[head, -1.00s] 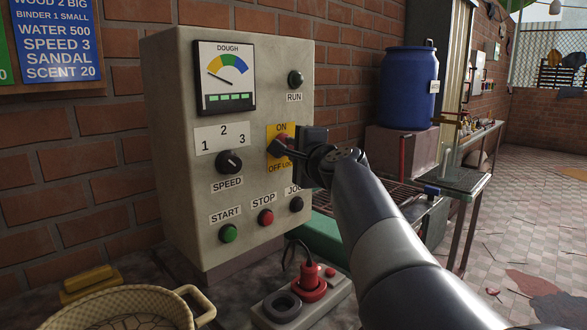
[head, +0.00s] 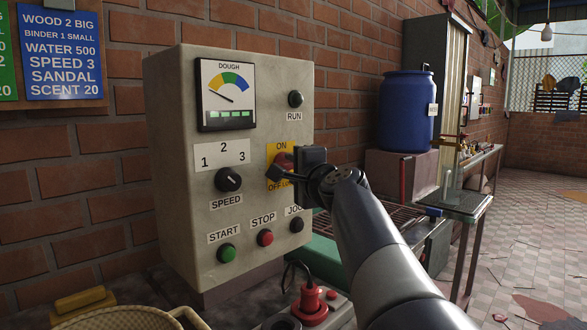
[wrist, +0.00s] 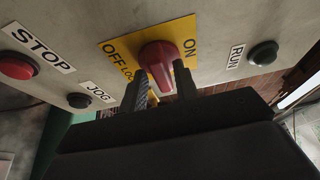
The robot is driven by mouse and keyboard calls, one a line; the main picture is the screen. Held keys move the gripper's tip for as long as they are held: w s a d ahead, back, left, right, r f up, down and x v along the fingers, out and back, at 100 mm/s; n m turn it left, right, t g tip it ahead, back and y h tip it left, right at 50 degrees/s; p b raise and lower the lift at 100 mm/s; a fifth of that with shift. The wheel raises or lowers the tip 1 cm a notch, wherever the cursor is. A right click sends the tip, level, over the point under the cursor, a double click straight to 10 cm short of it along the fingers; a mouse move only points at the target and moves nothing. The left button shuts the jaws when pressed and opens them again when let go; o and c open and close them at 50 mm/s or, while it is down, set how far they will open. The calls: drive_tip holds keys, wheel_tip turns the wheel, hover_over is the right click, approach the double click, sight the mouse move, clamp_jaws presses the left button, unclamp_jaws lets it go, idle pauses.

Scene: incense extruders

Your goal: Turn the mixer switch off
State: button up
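The mixer switch is a red rotary knob (wrist: 158,62) on a yellow plate (wrist: 125,47) marked ON and OFF. In the wrist view, the two fingers of my gripper (wrist: 160,86) are on either side of the knob's near end, apart from each other. Whether they touch it cannot be told. In the head view, my gripper (head: 282,176) is in front of the plate and partly hides the red knob (head: 284,159) and the OFF label. Which mark the knob points to is not clear. The green RUN lamp (head: 296,99) looks dark.
The grey control panel (head: 175,150) also carries a SPEED knob (head: 228,179), a green START button (head: 226,253), a red STOP button (head: 265,237) and a black JOG button (head: 297,225). A red plug (head: 309,302) stands below. A blue barrel (head: 406,112) is behind my arm.

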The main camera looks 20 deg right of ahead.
drive_tip(key=shift+o, duration=0.8)
drive_tip(key=s, duration=1.1)
drive_tip(key=shift+w, duration=0.15)
drive_tip(key=w, duration=1)
drive_tip(key=shift+w, duration=0.35)
drive_tip(key=m+p, duration=0.1)
drive_tip(key=p, duration=0.2)
drive_tip(key=m+g+p, duration=0.1)
drive_tip(key=p, duration=0.3)
drive_tip(key=shift+r, duration=0.4)
idle(0.4)
